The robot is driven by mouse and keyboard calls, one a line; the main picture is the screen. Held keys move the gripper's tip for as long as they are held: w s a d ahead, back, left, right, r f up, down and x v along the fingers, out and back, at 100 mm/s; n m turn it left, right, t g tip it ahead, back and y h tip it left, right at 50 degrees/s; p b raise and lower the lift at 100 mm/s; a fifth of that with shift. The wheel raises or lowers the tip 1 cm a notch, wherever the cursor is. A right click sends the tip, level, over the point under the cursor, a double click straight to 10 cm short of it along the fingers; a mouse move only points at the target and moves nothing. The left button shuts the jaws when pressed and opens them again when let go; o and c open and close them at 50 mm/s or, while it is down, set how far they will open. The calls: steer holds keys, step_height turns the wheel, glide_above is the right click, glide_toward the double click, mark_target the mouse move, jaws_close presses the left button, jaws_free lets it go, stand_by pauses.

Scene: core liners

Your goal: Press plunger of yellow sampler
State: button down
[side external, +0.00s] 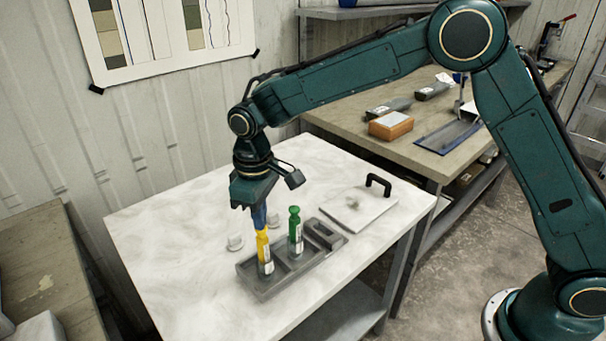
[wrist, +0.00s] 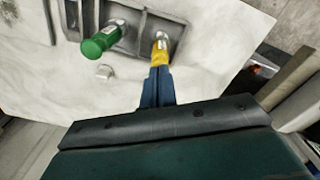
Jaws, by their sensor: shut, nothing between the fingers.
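The yellow sampler (side external: 263,247) stands upright in the left part of a grey rack (side external: 262,289) on the white table. My gripper (side external: 259,224) is shut and points down directly over the yellow sampler, with its blue fingertips at the sampler's top. They look to be touching it, but the fingers hide the plunger. In the wrist view the shut fingers (wrist: 158,75) reach to the end of the yellow sampler (wrist: 159,54). A green sampler (side external: 295,228) stands upright in the same rack to the right; it also shows in the wrist view (wrist: 100,43).
A white plate with a black handle (side external: 378,183) lies at the right.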

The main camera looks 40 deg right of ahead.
steer(key=shift+f, duration=0.9)
stand_by(1.0)
steer(key=shift+r, duration=3.65)
